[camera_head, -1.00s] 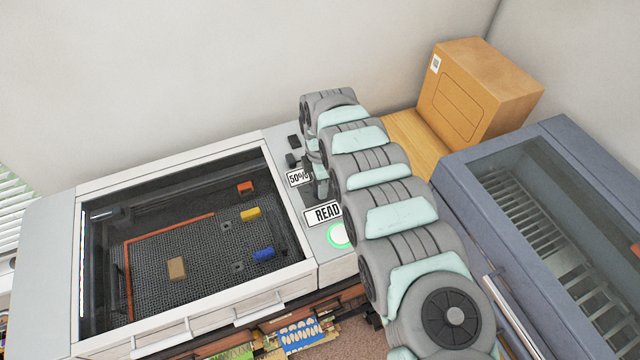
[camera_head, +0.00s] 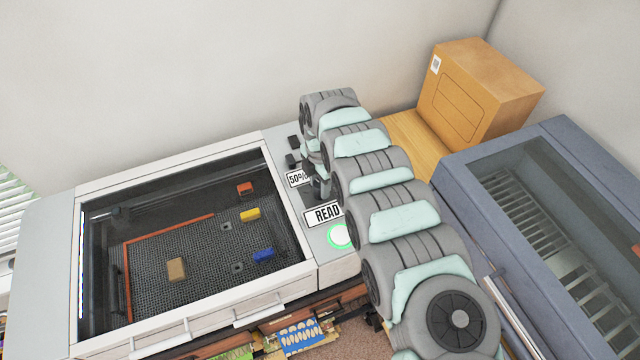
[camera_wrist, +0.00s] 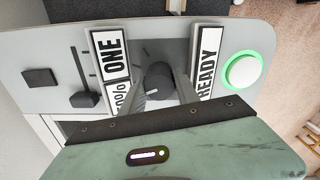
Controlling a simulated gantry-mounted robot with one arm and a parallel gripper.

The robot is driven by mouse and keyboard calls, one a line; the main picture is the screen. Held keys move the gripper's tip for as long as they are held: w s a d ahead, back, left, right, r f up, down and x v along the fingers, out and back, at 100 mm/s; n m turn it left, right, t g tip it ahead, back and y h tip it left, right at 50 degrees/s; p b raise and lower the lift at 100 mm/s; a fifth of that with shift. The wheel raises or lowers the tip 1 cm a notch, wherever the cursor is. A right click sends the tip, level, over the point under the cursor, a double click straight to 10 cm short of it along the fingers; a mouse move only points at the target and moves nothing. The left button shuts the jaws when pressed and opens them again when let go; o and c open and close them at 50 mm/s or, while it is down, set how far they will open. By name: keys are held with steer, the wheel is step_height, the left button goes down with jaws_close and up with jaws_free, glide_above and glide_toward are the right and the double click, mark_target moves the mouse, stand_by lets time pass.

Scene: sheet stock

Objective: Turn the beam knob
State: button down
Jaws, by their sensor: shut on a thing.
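The dark round beam knob (camera_wrist: 159,80) sits on the light grey control panel (camera_wrist: 135,32), between two signs. A small white mark shows on its near left side in the wrist view. My gripper (camera_wrist: 162,84) is over the panel with one finger on each side of the knob, shut on it. In the head view my gripper (camera_head: 320,184) reaches the panel between the signs, and I cannot make out the knob there. One sign (camera_wrist: 112,65) reads "50%" and "ONE". The other sign (camera_wrist: 208,62) reads "READY".
A white button with a lit green ring (camera_wrist: 242,71) is beside the READY sign. A slider lever (camera_wrist: 84,99) and a dark square button (camera_wrist: 40,78) are at the left. The glass-lidded machine bed (camera_head: 200,255) holds small coloured blocks. A cardboard box (camera_head: 480,90) stands behind my arm.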

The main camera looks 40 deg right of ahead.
mark_target(319, 183)
steer(key=c, duration=0.9)
jaws_free()
steer(key=shift+r, duration=0.15)
step_height(319, 183, up, 10)
steer(key=b, duration=0.2)
steer(key=shift+r, duration=0.25)
steer(key=shift+w, duration=0.1)
